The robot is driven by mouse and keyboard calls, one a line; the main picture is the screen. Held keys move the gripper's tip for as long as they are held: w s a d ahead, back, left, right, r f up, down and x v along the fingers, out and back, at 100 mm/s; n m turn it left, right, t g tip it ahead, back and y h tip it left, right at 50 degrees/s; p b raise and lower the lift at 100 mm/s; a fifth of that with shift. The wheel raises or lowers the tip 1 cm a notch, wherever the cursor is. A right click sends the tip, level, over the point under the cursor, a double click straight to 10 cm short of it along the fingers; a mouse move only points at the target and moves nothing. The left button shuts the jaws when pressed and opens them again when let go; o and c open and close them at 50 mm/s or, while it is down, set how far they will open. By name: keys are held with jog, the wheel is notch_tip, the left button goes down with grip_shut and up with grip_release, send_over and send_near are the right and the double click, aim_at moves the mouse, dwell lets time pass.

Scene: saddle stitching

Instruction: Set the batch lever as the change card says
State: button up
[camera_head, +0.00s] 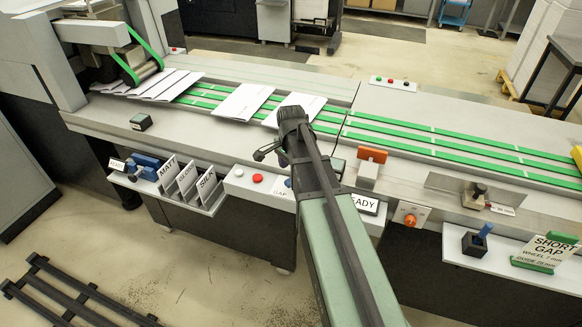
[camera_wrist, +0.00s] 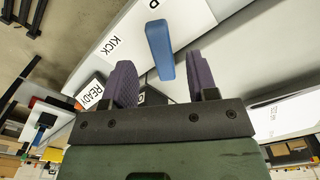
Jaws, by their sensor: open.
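My gripper (camera_head: 266,152) is open over the front of the machine, its fingers pointing left and down. The wrist view shows both dark fingers (camera_wrist: 162,80) spread apart. A blue lever (camera_wrist: 158,48) shows between and beyond the fingertips, with clear gaps on both sides; its depth is hard to tell. It stands by a white plate (camera_wrist: 130,38) lettered "KICK" and a word ending in "D". In the head view my arm hides this area. A card (camera_head: 548,250) in a green holder at right reads "SHORT GAP", "WHEEL 7 mm" and a guide line.
Cards (camera_head: 185,180) including "MATT" stand in a rack at left, near a blue part (camera_head: 147,162). Red and white buttons (camera_head: 257,178) sit beside my gripper. An orange-topped block (camera_head: 371,157) is right of my arm. White sheets (camera_head: 240,102) lie on green belts behind.

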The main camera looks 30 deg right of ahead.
notch_tip(320, 180, up, 6)
jog(key=p, duration=0.4)
jog(key=s+a+n, duration=1.2)
jog(key=a+n, duration=0.3)
jog(key=a, duration=0.1)
jog(key=shift+s+a+n, duration=0.3)
jog(key=shift+a+n, duration=0.1)
